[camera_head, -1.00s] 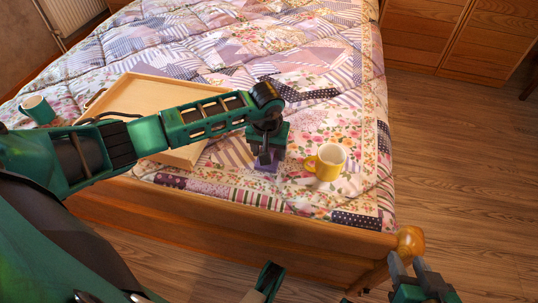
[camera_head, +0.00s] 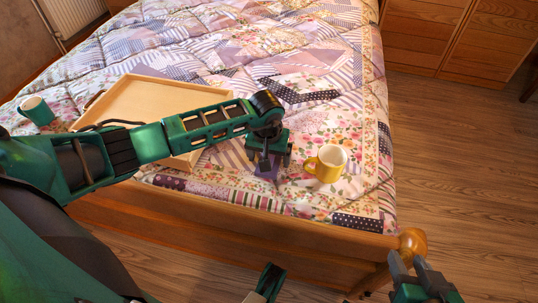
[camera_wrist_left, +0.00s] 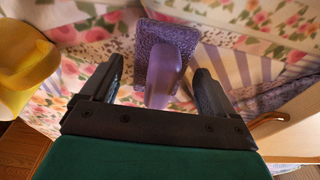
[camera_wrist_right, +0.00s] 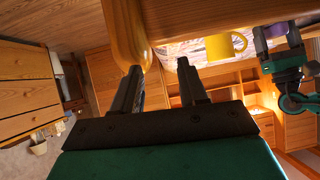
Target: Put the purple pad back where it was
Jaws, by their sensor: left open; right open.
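The purple pad (camera_head: 268,172) lies on the bed quilt near the footboard, left of the yellow mug, partly hidden by my left gripper. In the left wrist view the pad (camera_wrist_left: 144,48) shows as a flat textured square with a smooth raised purple grip on it. My left gripper (camera_wrist_left: 158,70) is open, with one finger on each side of the raised grip and a gap to both. My right gripper (camera_head: 408,262) is open and empty, off the bed near the footboard's round knob. It also shows open in the right wrist view (camera_wrist_right: 160,68).
The yellow mug (camera_head: 327,163) stands close to the right of my left gripper. A wooden tray (camera_head: 160,92) lies to the left, partly behind my left arm. A green mug (camera_head: 38,110) is at far left. The wooden footboard (camera_head: 230,225) edges the bed.

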